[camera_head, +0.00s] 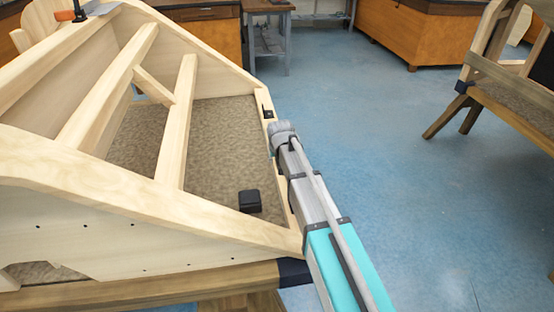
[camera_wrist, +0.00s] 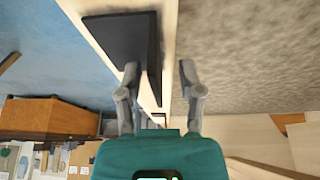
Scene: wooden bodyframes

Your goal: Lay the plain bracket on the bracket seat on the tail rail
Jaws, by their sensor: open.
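My gripper (camera_head: 282,130) is over the tail rail at the right end of the wooden frame. In the wrist view its two fingers (camera_wrist: 160,67) are apart with nothing held between them. A flat dark plate-like piece (camera_wrist: 122,38) lies on the pale rail just ahead, and the left fingertip overlaps its edge in the picture; I cannot tell if they touch. A small black angled piece (camera_head: 266,106) shows on the rail just beyond my gripper in the head view. I cannot tell whether this is the plain bracket or the seat. My arm hides part of the rail.
A black block (camera_head: 250,201) sits on the brown panel inside the frame (camera_head: 174,125). Slanted wooden struts rise on the left. Blue floor (camera_head: 400,150) is open to the right of my arm. Another frame on a trestle (camera_head: 510,100) stands at far right.

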